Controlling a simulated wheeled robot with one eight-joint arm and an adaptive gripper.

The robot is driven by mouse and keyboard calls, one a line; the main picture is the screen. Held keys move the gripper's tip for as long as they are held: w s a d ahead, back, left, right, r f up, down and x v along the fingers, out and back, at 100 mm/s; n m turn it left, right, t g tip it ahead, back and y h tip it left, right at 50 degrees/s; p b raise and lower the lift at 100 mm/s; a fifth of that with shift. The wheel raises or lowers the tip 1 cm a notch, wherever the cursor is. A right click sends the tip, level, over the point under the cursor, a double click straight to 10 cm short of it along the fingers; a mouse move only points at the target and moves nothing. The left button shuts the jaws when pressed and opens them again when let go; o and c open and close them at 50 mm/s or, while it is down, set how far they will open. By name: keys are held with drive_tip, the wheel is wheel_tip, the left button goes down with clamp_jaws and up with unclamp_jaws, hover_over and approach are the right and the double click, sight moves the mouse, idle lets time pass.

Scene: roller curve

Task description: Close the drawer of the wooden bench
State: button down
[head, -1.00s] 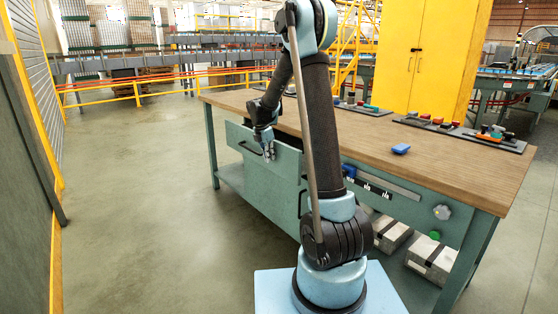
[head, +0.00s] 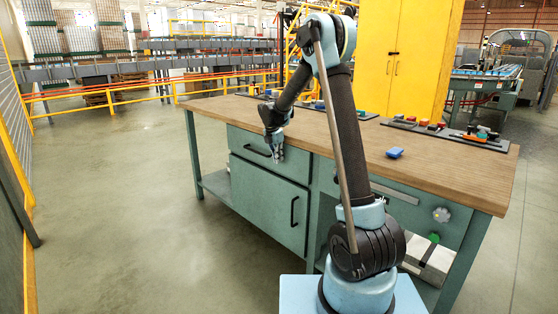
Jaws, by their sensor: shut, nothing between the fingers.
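The wooden bench (head: 320,132) has a brown wooden top and a green frame. Its drawer (head: 240,138) has a green front with a dark handle (head: 257,151) and sits just under the top at the left. The drawer front looks flush with the bench face, and no open inside shows. My gripper (head: 277,157) points down at the right part of the drawer front, right of the handle. It is shut and empty. It looks very close to the front; I cannot tell whether it touches.
A green cabinet door (head: 262,200) with a dark handle is below the drawer. A blue block (head: 395,153) and a panel with colored knobs (head: 480,138) are on the bench top. A yellow cabinet (head: 405,60) stands behind. The floor at the left is clear.

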drive_tip(key=shift+w+d, duration=0.15)
drive_tip(key=shift+d, duration=0.1)
